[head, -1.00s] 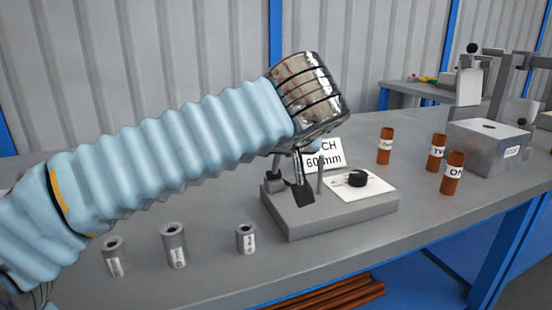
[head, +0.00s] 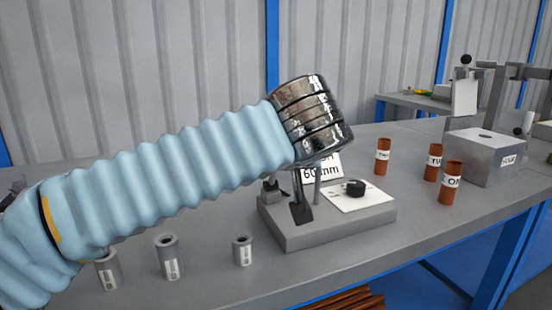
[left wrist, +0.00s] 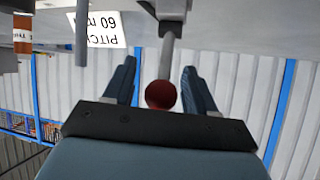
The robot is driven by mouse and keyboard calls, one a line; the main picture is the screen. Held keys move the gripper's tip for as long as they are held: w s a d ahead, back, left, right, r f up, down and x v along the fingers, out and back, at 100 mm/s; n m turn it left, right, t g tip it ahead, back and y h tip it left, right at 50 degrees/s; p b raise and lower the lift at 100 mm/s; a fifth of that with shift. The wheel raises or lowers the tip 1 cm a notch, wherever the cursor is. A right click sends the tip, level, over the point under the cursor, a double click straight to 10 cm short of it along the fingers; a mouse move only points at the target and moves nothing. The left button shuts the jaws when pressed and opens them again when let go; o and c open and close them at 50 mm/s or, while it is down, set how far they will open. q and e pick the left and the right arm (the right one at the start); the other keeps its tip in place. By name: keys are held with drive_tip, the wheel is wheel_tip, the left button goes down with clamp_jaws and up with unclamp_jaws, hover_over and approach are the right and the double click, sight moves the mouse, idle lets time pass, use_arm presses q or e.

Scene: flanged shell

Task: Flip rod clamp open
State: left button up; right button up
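The clamp lever shows in the left wrist view as a grey rod (left wrist: 168,58) ending in a dark red ball knob (left wrist: 160,95). A dark bracket (left wrist: 165,9) is at the rod's other end. My left gripper (left wrist: 160,76) has its two fingers apart, one on each side of the rod and knob, with visible gaps. In the head view my left gripper (head: 302,208) reaches down over the grey fixture base (head: 330,232). My metal wrist hides the knob there, and the clamp is only partly visible. My right gripper is not in view.
The base carries an upright pin (head: 317,190), a white plate (head: 375,198) with a black knob (head: 355,188), and a 60 mm sign (head: 330,168). Three steel sleeves (head: 170,258) stand front left. Three brown tubes (head: 450,182) and a grey block (head: 485,158) stand right.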

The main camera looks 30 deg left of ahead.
use_arm(q)
drive_tip(key=p+v, duration=0.2)
drive_tip(key=v, duration=1.1)
drive_tip(key=shift+s+d+r+p, duration=0.2)
drive_tip(key=shift+s+p, duration=0.1)
drive_tip(key=shift+p, duration=0.1)
